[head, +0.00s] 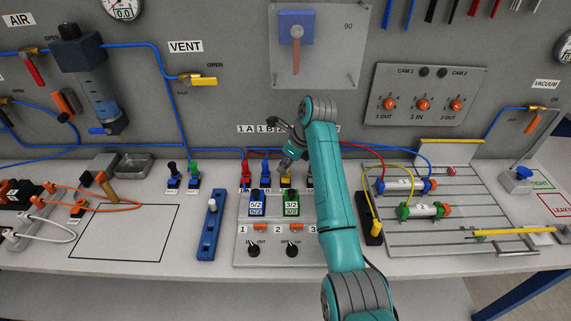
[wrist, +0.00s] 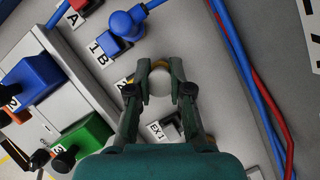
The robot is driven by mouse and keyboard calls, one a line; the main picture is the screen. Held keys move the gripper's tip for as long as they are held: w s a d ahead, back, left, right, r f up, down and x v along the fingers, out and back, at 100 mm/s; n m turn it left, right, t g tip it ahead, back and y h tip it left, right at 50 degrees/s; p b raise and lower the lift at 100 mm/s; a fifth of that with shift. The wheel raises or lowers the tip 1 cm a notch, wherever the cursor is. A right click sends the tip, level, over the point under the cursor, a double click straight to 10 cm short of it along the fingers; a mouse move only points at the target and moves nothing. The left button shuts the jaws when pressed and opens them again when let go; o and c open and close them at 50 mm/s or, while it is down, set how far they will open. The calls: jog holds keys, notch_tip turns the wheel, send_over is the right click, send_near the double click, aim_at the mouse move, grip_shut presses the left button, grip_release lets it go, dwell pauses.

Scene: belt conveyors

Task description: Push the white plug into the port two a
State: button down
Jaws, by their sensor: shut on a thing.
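In the wrist view, my gripper (wrist: 160,76) is shut on the white plug (wrist: 159,86), whose round pale end shows between the two fingertips. A yellow port (wrist: 162,64) shows just behind the plug, next to a label starting with 2 that a finger partly hides. I cannot tell whether the plug is in the port or only above it. In the head view, my gripper (head: 288,160) points down over the yellow port (head: 286,181), behind the green valve block. The plug is hard to make out there.
A blue plug (wrist: 122,24) stands in the neighbouring port 1B. The blue valve (head: 257,202) and green valve (head: 290,203) stand in front of the ports. Blue and red hoses (wrist: 262,95) run close by on the right in the wrist view.

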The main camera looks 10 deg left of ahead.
jog(key=shift+f, duration=0.1)
jog(key=c, duration=0.6)
grip_release()
jog(key=shift+r, duration=3.55)
